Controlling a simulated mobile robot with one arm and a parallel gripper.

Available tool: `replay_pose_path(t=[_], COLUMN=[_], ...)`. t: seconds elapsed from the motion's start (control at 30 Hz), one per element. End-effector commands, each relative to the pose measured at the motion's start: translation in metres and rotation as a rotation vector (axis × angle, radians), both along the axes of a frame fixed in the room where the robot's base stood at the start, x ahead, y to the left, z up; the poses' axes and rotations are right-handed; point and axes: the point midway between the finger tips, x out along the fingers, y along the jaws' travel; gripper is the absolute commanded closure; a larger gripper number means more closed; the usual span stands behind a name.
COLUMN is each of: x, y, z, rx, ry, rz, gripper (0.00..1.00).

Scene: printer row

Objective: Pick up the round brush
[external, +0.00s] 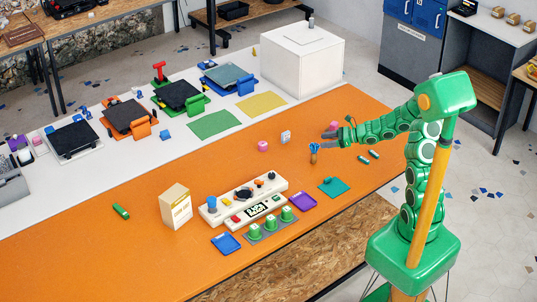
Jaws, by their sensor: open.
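A small thing with a blue upper part and a brown lower part (314,153) is on the orange table, just left of and below my gripper in the external view. It may be the round brush, but it is too small to be sure. My gripper (327,139) is at the end of the green arm, reaching left over the table's far right part. It is open, and I see nothing held between its fingers. Whether a finger touches the blue and brown thing, I cannot tell.
A pink round piece (262,146) and a small grey-white piece (286,136) lie left of my gripper. A white control panel (245,199) and a cream box (176,206) stand nearer. Orange table is bare between.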

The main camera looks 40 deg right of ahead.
Motion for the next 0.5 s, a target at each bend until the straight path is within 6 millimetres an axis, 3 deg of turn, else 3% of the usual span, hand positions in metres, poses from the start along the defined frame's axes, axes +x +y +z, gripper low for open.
replay_pose_path(t=[0.2,0.5], x=[0.000,0.007], y=[0.000,0.008], z=[-0.027,-0.035], rx=[0.002,0.000], ry=[-0.001,-0.001], rz=[0.000,0.002], gripper=[0.39,0.39])
